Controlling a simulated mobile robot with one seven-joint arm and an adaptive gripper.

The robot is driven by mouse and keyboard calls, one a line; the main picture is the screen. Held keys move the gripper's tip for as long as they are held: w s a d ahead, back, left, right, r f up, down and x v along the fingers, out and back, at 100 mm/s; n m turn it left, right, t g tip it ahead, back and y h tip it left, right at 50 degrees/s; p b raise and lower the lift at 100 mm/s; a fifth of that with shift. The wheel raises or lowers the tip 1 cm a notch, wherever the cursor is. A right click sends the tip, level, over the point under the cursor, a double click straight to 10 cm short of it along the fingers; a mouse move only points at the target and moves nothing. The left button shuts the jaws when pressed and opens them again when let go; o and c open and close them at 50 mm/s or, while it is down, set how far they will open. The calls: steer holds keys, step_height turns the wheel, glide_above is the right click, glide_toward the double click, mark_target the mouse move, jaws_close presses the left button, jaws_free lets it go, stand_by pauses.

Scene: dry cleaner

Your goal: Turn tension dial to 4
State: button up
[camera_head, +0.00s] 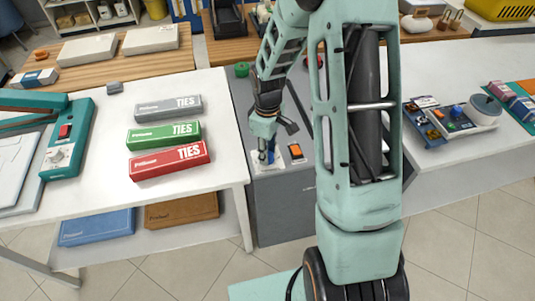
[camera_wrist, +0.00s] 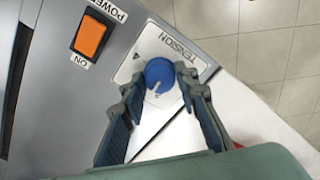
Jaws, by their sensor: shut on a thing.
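The blue tension dial (camera_wrist: 160,75) sits on a white plate (camera_wrist: 188,48) marked TENSION in the wrist view. A pale pointer line shows on its face, toward the lower part of the picture. My gripper (camera_wrist: 160,86) has its two fingers on either side of the dial, shut on it. In the head view my gripper (camera_head: 268,152) points down at the plate on the grey machine (camera_head: 275,195), and the dial is mostly hidden there. Most scale numbers around the dial cannot be read.
An orange power switch (camera_wrist: 91,36) marked ON is beside the dial plate. The white table (camera_head: 100,195) at left carries grey, green and red TIES boxes (camera_head: 168,159). Another table (camera_head: 480,140) with a sewing-like tray (camera_head: 440,118) stands at right. Tiled floor lies in front.

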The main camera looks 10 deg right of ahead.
steer(key=m+b, duration=0.2)
steer(key=m, duration=0.3)
steer(key=shift+f+m, duration=0.1)
steer(key=shift+m, duration=0.2)
steer(key=m+b, duration=0.1)
steer(key=m, duration=0.3)
steer(key=shift+m, duration=0.3)
steer(key=m, duration=0.8)
steer(key=shift+m, duration=0.6)
steer(key=o, duration=1.1)
steer(key=shift+o, duration=0.2)
step_height(320, 180, up, 12)
